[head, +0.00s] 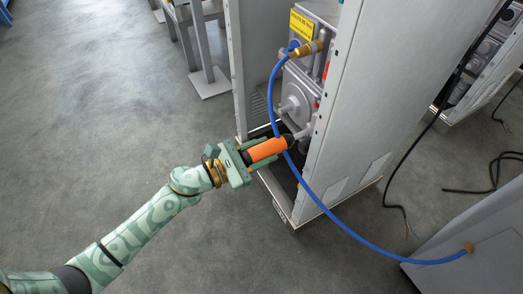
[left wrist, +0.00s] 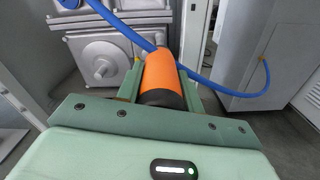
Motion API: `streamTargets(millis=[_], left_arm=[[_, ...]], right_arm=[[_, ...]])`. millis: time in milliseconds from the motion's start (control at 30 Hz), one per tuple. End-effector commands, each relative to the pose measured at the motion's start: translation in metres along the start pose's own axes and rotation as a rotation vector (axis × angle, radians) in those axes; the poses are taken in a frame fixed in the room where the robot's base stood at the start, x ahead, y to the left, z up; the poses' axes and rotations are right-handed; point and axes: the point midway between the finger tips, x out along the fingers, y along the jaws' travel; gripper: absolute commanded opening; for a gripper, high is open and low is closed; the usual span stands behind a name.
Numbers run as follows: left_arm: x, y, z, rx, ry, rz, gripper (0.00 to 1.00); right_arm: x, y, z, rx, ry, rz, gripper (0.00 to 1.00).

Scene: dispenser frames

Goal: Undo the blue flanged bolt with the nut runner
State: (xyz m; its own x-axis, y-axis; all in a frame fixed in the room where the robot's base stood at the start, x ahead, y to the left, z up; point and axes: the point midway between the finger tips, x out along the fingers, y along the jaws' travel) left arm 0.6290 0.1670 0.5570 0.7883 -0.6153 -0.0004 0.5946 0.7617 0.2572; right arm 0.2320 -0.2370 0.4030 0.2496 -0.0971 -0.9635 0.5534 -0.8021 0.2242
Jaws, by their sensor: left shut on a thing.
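The nut runner (head: 267,149) has an orange body with black ends. It also shows in the left wrist view (left wrist: 161,75), lying between the fingers. My left gripper (head: 262,151) is shut on it and holds it level with the lower part of the open cabinet, its nose toward the grey machinery inside. The blue flanged bolt cannot be made out in either view; the nose of the tool and what lies beyond it are too small or hidden. My right gripper is not in view.
A blue hose (head: 337,222) runs from a brass fitting (head: 305,49) down past the tool to a grey cabinet (head: 480,254) at right. The dispenser frame's side panel (head: 365,100) stands right of the tool. Black cables (head: 400,165) hang farther right.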

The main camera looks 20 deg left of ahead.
Motion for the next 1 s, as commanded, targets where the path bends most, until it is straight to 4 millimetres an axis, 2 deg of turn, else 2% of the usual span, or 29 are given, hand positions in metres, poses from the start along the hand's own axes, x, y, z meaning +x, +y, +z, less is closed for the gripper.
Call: streamTargets(millis=[1000], left_arm=[[0.013,0.001,0.001,-0.001,-0.003,0.001,0.0]], right_arm=[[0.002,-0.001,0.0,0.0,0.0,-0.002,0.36]])
